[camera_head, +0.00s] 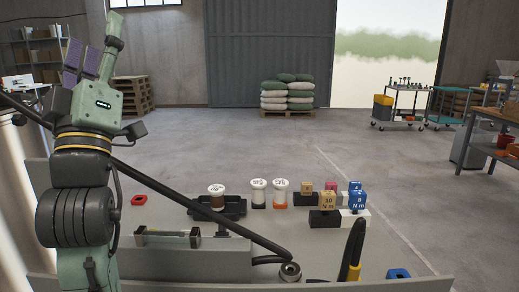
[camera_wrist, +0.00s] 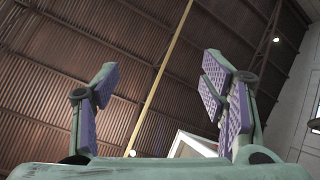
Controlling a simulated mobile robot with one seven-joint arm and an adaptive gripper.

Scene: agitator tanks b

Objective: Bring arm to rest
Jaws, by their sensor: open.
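My arm stands upright at the left of the head view, folded close to my body. My gripper (camera_head: 82,62) is at its upper end, with its purple pads pointing upward, well above the work surface. In the wrist view my gripper (camera_wrist: 160,90) is open, its two fingers wide apart. Nothing is between them.
The grey work surface (camera_head: 225,232) holds a brown-banded jar (camera_head: 216,197), two white jars (camera_head: 259,193) (camera_head: 280,193), yellow and blue weight cubes (camera_head: 328,201) (camera_head: 358,201), and a clear vial (camera_head: 165,237) in a holder. A black cable crosses it. Carts and pallets stand farther off.

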